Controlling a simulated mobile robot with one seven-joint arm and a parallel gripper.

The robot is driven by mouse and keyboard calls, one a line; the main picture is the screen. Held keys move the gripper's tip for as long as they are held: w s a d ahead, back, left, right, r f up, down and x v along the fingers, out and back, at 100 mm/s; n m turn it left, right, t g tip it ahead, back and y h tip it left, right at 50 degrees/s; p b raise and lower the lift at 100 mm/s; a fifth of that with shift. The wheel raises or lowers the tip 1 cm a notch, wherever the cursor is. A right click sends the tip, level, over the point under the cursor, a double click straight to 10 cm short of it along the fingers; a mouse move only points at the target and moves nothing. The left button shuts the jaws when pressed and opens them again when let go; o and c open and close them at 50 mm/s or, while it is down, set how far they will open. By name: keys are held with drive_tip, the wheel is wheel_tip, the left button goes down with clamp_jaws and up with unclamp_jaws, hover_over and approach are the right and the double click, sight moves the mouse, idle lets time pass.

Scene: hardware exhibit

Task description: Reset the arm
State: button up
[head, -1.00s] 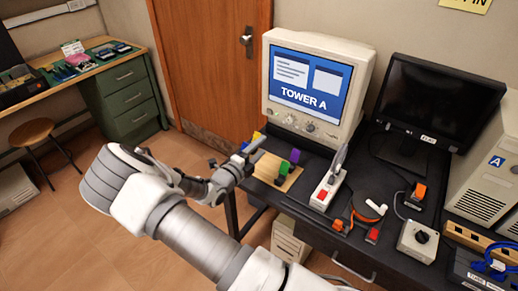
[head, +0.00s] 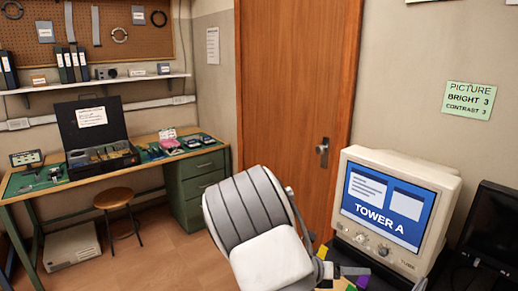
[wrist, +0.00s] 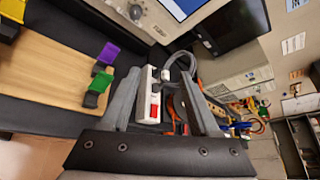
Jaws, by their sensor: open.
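My gripper (wrist: 158,82) is open in the wrist view, its two grey fingers apart with nothing held between them. A white power strip with a red switch (wrist: 154,108) shows in the gap between the fingers, beyond them. In the head view my white and grey arm rises at the bottom centre, in front of the door. The arm's far end is low in that picture near the desk, and I cannot make out the fingers there.
A wooden board (wrist: 45,68) with purple (wrist: 108,53) and green (wrist: 101,83) pieces lies left of the fingers. The CRT monitor (head: 390,208) reads TOWER A. A workbench (head: 120,158) and stool (head: 113,197) stand left. Open floor (head: 150,250) lies between.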

drive_tip(key=s+a+r+m+y, duration=0.3)
drive_tip(key=s+r+m, duration=0.3)
drive_tip(key=s+m, duration=0.2)
drive_tip(key=s+a+r+m+t+y, duration=0.1)
drive_tip(key=s+a+r+m+y, duration=0.3)
drive_tip(key=s+m, duration=0.4)
drive_tip(key=s+a+r+m+y, duration=0.3)
drive_tip(key=s+r+m+y, duration=0.3)
drive_tip(key=m, duration=0.8)
drive_tip(key=s+r, duration=0.3)
drive_tip(key=shift+a+t, duration=0.4)
drive_tip(key=shift+r, duration=0.1)
